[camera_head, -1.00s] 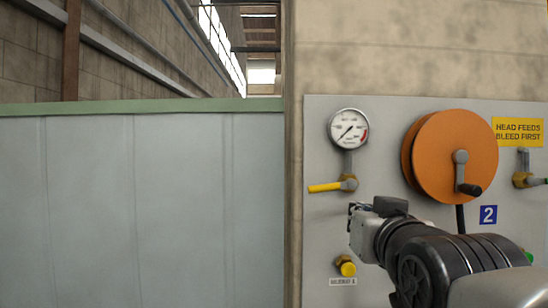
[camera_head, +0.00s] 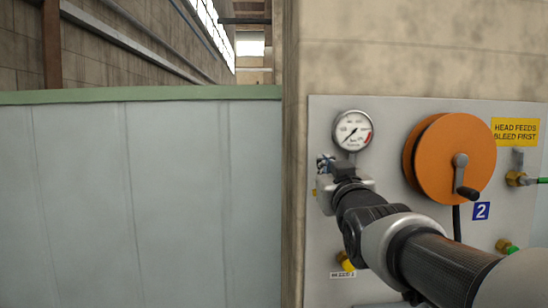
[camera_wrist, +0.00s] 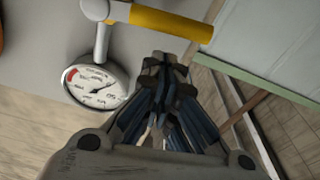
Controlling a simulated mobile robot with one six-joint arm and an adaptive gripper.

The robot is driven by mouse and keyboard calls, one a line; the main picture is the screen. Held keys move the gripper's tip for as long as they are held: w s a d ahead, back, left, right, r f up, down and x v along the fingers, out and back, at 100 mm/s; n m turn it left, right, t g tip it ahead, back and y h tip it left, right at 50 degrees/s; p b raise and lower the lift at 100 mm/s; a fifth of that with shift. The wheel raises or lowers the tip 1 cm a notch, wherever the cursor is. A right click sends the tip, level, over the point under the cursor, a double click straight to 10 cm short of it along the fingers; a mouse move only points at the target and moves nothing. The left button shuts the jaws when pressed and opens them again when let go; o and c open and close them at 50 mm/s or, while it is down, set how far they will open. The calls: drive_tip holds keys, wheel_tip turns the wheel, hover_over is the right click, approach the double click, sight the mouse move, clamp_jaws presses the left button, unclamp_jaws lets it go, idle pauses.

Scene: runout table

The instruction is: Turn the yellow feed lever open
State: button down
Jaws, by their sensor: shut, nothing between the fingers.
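The yellow feed lever (camera_wrist: 172,22) lies across the top of the wrist view, its grey pivot end at left and its yellow free end at right. In the head view my arm hides most of it; only a sliver of yellow (camera_head: 314,191) shows. My gripper (camera_head: 326,162) is just above the lever's handle, below and left of the gauge. In the wrist view my gripper (camera_wrist: 165,65) is shut and empty. Its fingertips appear close to the lever's side with a small gap; I cannot tell the depth between them.
A round pressure gauge (camera_head: 352,131) is above the lever's pivot. An orange hose reel (camera_head: 450,160) with a crank is to the right. Another valve (camera_head: 517,179) is beyond it. A yellow knob (camera_head: 346,261) is below my arm. A grey partition (camera_head: 150,200) fills the left.

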drive_tip(key=shift+s+f, duration=0.2)
drive_tip(key=shift+f, duration=0.3)
drive_tip(key=shift+s+f, duration=0.15)
drive_tip(key=shift+f, duration=0.3)
drive_tip(key=shift+d, duration=0.1)
drive_tip(key=shift+s, duration=0.15)
drive_tip(key=shift+f+n+b, duration=0.2)
drive_tip(key=shift+n+b, duration=0.3)
